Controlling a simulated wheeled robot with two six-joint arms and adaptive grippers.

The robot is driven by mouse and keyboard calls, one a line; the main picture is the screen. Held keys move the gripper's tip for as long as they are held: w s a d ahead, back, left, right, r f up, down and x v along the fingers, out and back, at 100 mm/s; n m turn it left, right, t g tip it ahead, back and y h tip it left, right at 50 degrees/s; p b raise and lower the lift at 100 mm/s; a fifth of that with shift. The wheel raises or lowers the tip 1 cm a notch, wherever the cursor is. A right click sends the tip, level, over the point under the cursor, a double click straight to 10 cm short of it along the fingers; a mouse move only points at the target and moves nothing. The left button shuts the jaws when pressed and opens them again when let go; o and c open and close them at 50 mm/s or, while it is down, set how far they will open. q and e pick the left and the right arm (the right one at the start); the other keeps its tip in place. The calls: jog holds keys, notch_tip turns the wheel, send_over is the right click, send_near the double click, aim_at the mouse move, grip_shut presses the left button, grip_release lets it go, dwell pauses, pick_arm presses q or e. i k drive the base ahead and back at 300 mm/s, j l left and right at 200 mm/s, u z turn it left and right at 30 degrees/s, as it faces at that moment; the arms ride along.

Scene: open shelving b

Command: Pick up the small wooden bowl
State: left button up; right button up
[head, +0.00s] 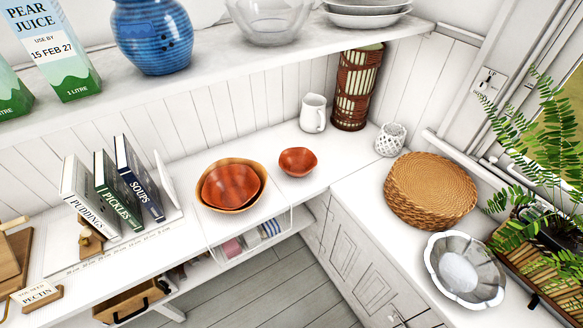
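A small reddish-brown wooden bowl (297,161) sits upright on the white counter near the back, in the middle of the head view. To its left stands a pair of nested wooden bowls. The outer one is a large light-brown bowl (258,172), and inside it lies a reddish-brown bowl (230,187). The small bowl stands apart from this pair and looks empty. Neither of my grippers shows in the head view.
A white pitcher (313,113) and a tall woven holder (356,88) stand behind the small bowl. Books (118,190) are at left, a round woven basket (430,190) and metal dish (464,270) at right. A shelf (230,75) overhangs the counter's back.

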aim_at(298, 162)
jog(key=u, duration=1.4)
jog(key=k+l+u, duration=0.1)
jog(key=l, duration=0.3)
jog(key=k+l+u, duration=0.1)
jog(key=l, duration=0.35)
